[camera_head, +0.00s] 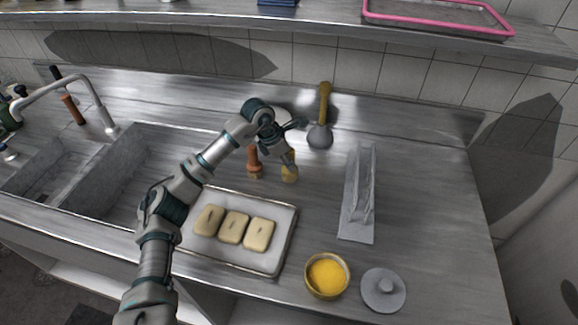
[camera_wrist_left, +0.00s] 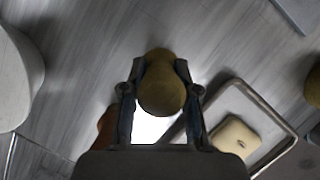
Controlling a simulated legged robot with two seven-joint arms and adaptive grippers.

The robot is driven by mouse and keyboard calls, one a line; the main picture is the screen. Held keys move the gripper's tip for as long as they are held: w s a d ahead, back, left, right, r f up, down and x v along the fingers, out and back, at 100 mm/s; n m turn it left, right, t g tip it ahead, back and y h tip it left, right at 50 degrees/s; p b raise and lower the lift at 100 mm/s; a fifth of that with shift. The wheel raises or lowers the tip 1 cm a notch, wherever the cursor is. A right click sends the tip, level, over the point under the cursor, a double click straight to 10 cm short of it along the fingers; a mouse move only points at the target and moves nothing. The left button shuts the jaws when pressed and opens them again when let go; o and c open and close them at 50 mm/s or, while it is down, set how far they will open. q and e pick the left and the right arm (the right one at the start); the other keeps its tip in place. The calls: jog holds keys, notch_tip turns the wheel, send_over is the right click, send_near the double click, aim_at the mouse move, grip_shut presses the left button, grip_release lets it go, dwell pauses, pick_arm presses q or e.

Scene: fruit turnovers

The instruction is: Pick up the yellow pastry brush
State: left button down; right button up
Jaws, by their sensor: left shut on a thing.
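The yellow pastry brush (camera_head: 290,174) is near the middle of the metal counter, just behind the tray. My left gripper (camera_head: 289,157) reaches it from above and is shut on its upper part. In the left wrist view the rounded yellow end of the brush (camera_wrist_left: 162,90) sits between the two fingers. Whether the brush touches the counter cannot be told. A similar orange-brown brush (camera_head: 254,162) stands close by on the left. It also shows partly behind the left finger in the left wrist view (camera_wrist_left: 106,125). My right gripper is not in view.
A tray (camera_head: 284,256) with three pale pastries lies in front. A bowl of yellow filling (camera_head: 327,276), a grey lid (camera_head: 383,290), a long grey holder (camera_head: 357,205) and a grey-headed tool with a yellow handle (camera_head: 324,102) are to the right. The sink (camera_head: 100,170) is left.

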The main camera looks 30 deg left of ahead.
pick_arm(q)
jog(key=shift+v, duration=0.9)
jog(key=s+a, duration=0.2)
jog(key=s, duration=0.5)
jog(key=s+a+r, duration=0.1)
jog(key=s+a, duration=0.2)
jog(key=s, duration=0.4)
jog(key=shift+s, duration=0.25)
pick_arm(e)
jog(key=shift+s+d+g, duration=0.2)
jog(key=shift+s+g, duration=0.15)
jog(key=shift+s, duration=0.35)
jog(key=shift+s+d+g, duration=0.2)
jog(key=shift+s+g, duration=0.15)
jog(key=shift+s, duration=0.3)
pick_arm(q)
jog(key=shift+a+r, duration=0.1)
